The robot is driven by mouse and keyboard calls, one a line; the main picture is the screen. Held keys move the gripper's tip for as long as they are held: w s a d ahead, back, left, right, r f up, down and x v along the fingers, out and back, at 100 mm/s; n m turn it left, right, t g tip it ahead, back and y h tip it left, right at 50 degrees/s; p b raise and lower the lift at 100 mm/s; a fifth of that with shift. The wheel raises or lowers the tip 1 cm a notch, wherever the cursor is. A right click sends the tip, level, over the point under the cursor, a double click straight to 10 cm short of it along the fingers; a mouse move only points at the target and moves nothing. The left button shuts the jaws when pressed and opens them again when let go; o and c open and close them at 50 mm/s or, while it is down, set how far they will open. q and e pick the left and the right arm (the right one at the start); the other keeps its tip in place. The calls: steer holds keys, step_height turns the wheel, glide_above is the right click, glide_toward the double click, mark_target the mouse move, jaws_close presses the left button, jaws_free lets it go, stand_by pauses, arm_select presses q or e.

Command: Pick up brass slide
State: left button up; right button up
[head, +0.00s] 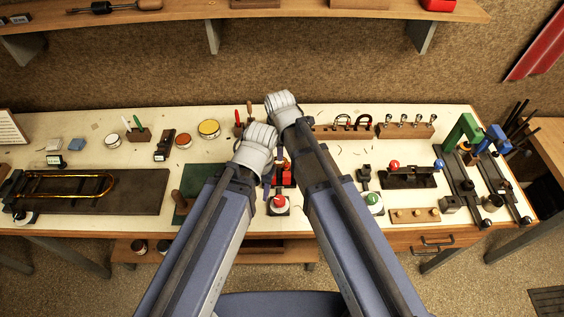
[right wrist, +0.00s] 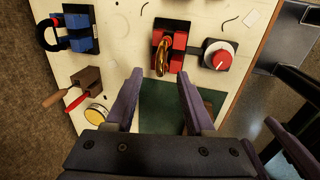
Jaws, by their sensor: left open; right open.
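In the head view my arms largely hide this red holder (head: 287,174). My right gripper (right wrist: 159,77) is open and empty, with its purple fingers apart and the brass piece beyond their tips.
A red knob on a white disc (head: 279,203) stands just in front of the holder. A green mat (head: 196,190) lies to the left. A long brass U-shaped tube (head: 92,178) lies on a dark mat (head: 148,190). Clamps (head: 466,180) stand at right.

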steer(key=shift+w+f+b, duration=0.25)
steer(key=shift+f+b, duration=0.95)
steer(key=shift+f, duration=0.05)
steer(key=shift+w+f+b, duration=0.2)
steer(key=shift+f+b, duration=0.95)
steer(key=shift+f, duration=0.15)
steer(key=shift+w+f+b, duration=0.25)
steer(key=shift+f+b, duration=0.95)
steer(key=shift+f, duration=0.05)
steer(key=shift+r, duration=0.1)
jaws_close()
